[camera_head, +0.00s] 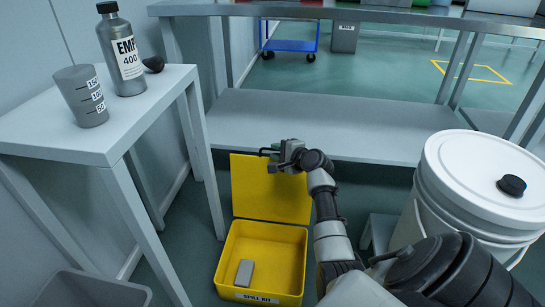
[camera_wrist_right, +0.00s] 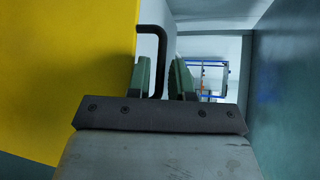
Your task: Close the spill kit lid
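The yellow spill kit (camera_head: 262,262) stands on the floor with a grey block (camera_head: 244,273) inside. Its yellow lid (camera_head: 262,195) is open and stands roughly upright at the back; it also fills the left of the right wrist view (camera_wrist_right: 65,70). A dark bent handle (camera_wrist_right: 161,55) sticks out from the lid's edge. My right gripper (camera_head: 268,153) is at the lid's top edge. In the wrist view its two green fingers (camera_wrist_right: 160,75) are apart, with the handle's rod between them; firm contact is not visible. My left gripper is not in view.
A white lidded bucket (camera_head: 465,200) stands at right. A side table (camera_head: 100,120) at left holds a grey bottle (camera_head: 122,55) and a measuring cup (camera_head: 82,95). A bench shelf (camera_head: 320,125) runs behind the kit. A grey bin (camera_head: 95,292) is at lower left.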

